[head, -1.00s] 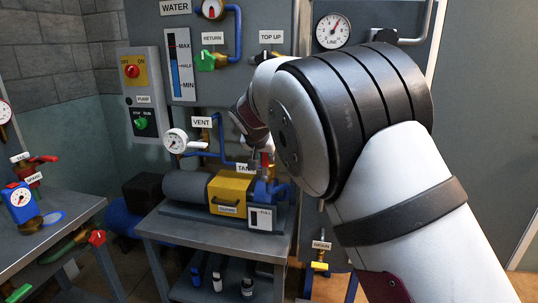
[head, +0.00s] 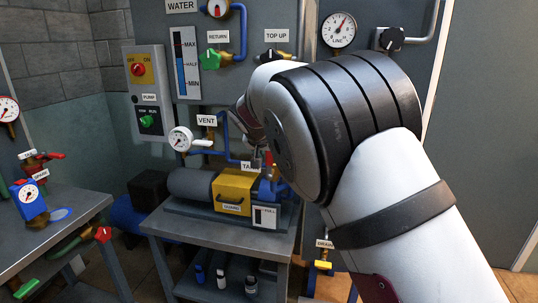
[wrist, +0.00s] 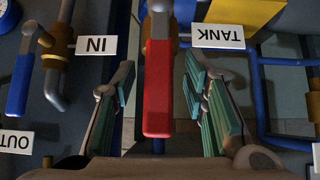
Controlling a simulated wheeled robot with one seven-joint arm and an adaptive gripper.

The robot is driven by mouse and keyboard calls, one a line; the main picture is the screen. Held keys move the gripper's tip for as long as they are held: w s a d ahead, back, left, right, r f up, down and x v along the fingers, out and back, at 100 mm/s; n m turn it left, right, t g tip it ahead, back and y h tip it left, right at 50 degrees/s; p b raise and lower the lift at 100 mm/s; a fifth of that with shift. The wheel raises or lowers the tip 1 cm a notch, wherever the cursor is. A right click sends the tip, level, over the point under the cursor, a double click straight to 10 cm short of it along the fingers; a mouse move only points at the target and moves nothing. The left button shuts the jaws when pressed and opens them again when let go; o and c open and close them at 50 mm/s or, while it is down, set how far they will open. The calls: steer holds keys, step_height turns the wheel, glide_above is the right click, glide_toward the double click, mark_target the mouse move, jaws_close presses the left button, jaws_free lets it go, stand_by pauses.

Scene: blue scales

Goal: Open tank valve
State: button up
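The tank valve's red lever (wrist: 158,88) is in the middle of the wrist view, beside the label TANK (wrist: 218,37), which appears upside down. My gripper (wrist: 157,72) is open, with one teal-padded finger on each side of the lever. Gaps show between the lever and both fingers, so it is not clamped. In the head view a little of the red lever (head: 268,158) shows by the TANK label (head: 249,166), at the blue pump. My arm hides most of the gripper and the valve there.
A blue-handled valve (wrist: 20,80) stands left in the wrist view near the IN label (wrist: 96,45). A bench (head: 60,225) stands further left.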

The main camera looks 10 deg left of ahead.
steer(key=shift+r, duration=0.1)
steer(key=v, duration=1.1)
steer(key=shift+s+r, duration=0.25)
steer(key=shift+s, duration=0.05)
steer(key=s+d+r+g+p, duration=0.1)
steer(key=s+d+r+p, duration=0.15)
steer(key=s+d, duration=0.4)
steer(key=s+d+r+g+p, duration=0.1)
steer(key=s+d+r, duration=0.2)
steer(key=d, duration=0.7)
steer(key=s+d+r+g+p, duration=0.1)
steer(key=s+d+r+p, duration=0.15)
steer(key=s+d, duration=0.4)
steer(key=s+d+f+g+p, duration=0.1)
steer(key=s+d, duration=0.5)
steer(key=s, duration=0.9)
steer(key=s+d+f+p, duration=0.1)
steer(key=s+d+p, duration=0.3)
steer(key=s, duration=1)
steer(key=shift+s+d+g+p, duration=0.3)
steer(key=shift+s+d+g, duration=0.1)
steer(key=shift+d, duration=0.8)
